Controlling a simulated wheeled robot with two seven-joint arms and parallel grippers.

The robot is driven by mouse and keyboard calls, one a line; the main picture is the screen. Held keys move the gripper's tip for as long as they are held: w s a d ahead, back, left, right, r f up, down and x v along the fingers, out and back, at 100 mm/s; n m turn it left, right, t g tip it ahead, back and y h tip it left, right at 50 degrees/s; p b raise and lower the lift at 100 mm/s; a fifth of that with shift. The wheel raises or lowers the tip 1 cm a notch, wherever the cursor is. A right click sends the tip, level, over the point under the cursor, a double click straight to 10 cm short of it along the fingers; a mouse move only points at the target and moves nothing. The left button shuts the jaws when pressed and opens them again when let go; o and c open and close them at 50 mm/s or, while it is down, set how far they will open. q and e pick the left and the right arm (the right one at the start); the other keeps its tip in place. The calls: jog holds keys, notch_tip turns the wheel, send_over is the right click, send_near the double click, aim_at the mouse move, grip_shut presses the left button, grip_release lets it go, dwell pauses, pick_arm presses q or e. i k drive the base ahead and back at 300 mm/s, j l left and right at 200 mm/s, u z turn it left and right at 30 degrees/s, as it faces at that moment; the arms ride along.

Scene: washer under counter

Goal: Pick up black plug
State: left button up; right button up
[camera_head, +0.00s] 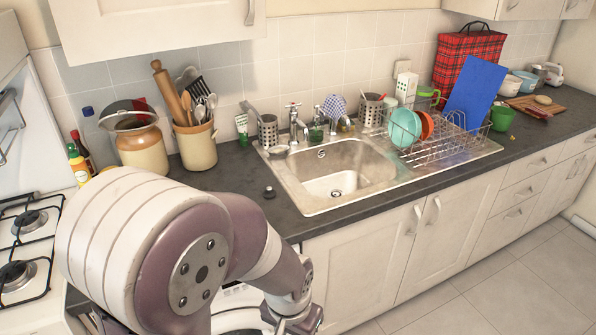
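The black plug (269,192) is a small dark piece lying on the dark countertop (240,185), just left of the sink. My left arm comes in from the lower left and covers part of the counter's front edge. My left gripper (300,324) is at the bottom edge, low in front of the cabinets, below and apart from the plug. It is mostly cut off, so its fingers cannot be made out. My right gripper is out of view.
The steel sink (300,193) with taps is right of the plug. A utensil crock (197,148) and a brown-and-cream jar (141,150) stand behind left. A dish rack (455,145) is farther right. The gas hob (25,250) is at far left. Counter around the plug is clear.

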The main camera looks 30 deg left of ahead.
aim_at(269, 189)
jog(key=i+l+u, duration=0.2)
jog(key=i+u, duration=0.25)
jog(key=i+l+u, duration=0.2)
jog(key=u, duration=0.25)
jog(key=i+l+u, duration=0.25)
jog(key=l+u, duration=0.25)
jog(key=i+l+u, duration=0.15)
jog(key=u, duration=0.35)
jog(key=i+l+u, duration=0.15)
jog(key=u, duration=0.3)
jog(key=i+l+u, duration=0.1)
jog(key=l+u, duration=0.15)
jog(key=u, duration=0.25)
jog(key=l+u, duration=0.25)
jog(key=u, duration=0.2)
jog(key=l+u, duration=0.3)
jog(key=u, duration=0.2)
